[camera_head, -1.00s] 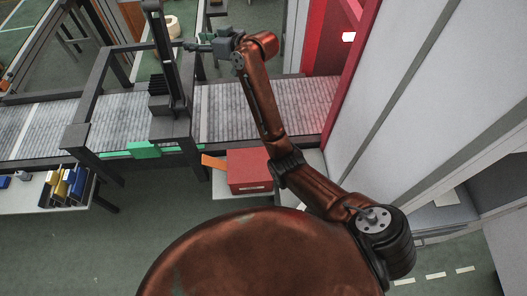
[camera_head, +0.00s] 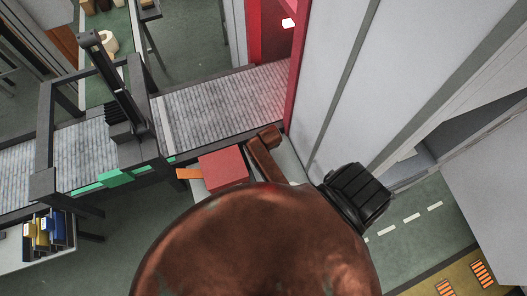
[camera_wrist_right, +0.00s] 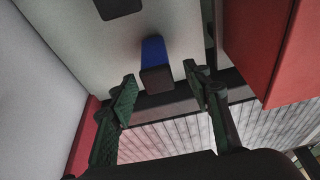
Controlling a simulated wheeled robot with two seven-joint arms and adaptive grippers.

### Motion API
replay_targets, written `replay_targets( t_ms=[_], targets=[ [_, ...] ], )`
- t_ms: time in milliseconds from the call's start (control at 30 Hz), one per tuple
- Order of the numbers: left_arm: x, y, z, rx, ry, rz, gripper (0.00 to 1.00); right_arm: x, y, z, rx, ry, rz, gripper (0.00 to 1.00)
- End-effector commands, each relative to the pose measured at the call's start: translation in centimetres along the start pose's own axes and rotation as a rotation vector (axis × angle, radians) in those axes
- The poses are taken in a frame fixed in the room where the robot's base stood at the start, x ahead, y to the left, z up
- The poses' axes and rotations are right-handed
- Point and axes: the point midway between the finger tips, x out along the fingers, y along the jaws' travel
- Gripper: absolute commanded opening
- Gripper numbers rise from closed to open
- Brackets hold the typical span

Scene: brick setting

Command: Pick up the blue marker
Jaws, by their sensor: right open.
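A blue marker (camera_wrist_right: 154,50) with a dark end is on a pale surface (camera_wrist_right: 100,50) in the right wrist view, at upper middle. My right gripper (camera_wrist_right: 164,92) is open, its two fingers on either side of the space just below the marker in the picture. The gap between the fingers is empty, and the marker lies beyond the fingertips. In the head view I cannot make out the marker, and my right gripper is hidden behind my own arm and body. My left gripper is in neither view.
A red box (camera_head: 223,168) sits by the conveyor (camera_head: 225,105); a red side also shows close on the right in the wrist view (camera_wrist_right: 268,45). A pale wall (camera_head: 385,75) stands to the right. Binders (camera_head: 45,232) are on a table at lower left.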

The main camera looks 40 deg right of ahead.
Motion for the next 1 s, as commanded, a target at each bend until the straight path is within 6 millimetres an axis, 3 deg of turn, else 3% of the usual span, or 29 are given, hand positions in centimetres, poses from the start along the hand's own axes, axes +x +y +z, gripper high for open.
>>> replay_targets(
  t_ms=[533,833,1000],
  targets=[
    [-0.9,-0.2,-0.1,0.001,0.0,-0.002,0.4,6.2,0.3,0.1,0.002,0.002,0.0,0.45],
    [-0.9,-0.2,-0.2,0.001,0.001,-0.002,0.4,6.6,0.4,0.1,0.004,0.003,0.0,0.45],
    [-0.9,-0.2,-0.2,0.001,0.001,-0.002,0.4,6.6,0.4,0.1,0.004,0.003,0.0,0.33]
  ],
)
